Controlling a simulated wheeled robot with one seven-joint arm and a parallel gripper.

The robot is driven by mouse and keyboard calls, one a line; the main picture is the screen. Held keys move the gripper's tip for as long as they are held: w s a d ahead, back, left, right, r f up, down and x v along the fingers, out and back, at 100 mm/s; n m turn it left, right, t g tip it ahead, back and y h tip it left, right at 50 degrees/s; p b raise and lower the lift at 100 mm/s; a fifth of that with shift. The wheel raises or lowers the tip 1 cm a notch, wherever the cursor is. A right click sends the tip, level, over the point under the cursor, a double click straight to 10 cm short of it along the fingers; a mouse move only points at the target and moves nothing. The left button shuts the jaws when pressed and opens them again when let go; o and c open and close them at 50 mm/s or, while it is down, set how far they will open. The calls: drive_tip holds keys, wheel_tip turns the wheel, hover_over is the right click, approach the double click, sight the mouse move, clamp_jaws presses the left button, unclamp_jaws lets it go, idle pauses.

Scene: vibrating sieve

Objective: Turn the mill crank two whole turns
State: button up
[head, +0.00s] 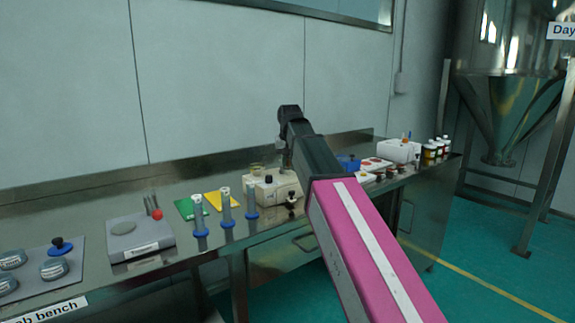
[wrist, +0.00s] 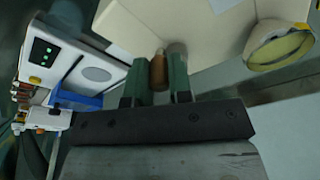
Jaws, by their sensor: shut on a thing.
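The mill (wrist: 215,25) is a cream block filling the top of the wrist view. In the head view the cream mill body (head: 283,189) stands on the bench, partly behind my arm. The crank's brown upright handle (wrist: 157,70) stands between the two green fingers of my gripper (wrist: 156,82), which is shut on it. The crank arm below the handle is hidden in the wrist view. In the head view my arm reaches over the bench and its wrist points down at the mill; the fingers and handle are too small to tell apart there.
A white device with green lights (wrist: 43,50) and a blue part (wrist: 78,101) are left of my gripper in the wrist view. A round yellowish cup (wrist: 280,46) is at right. Blue-based tubes (head: 227,207), a scale (head: 138,240) and a white box (head: 398,150) share the bench (head: 105,205).

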drive_tip(key=shift+s+a, duration=0.35)
drive_tip(key=shift+a, duration=0.5)
drive_tip(key=shift+w+a, duration=0.1)
drive_tip(key=shift+a, duration=0.8)
drive_tip(key=shift+a, duration=0.1)
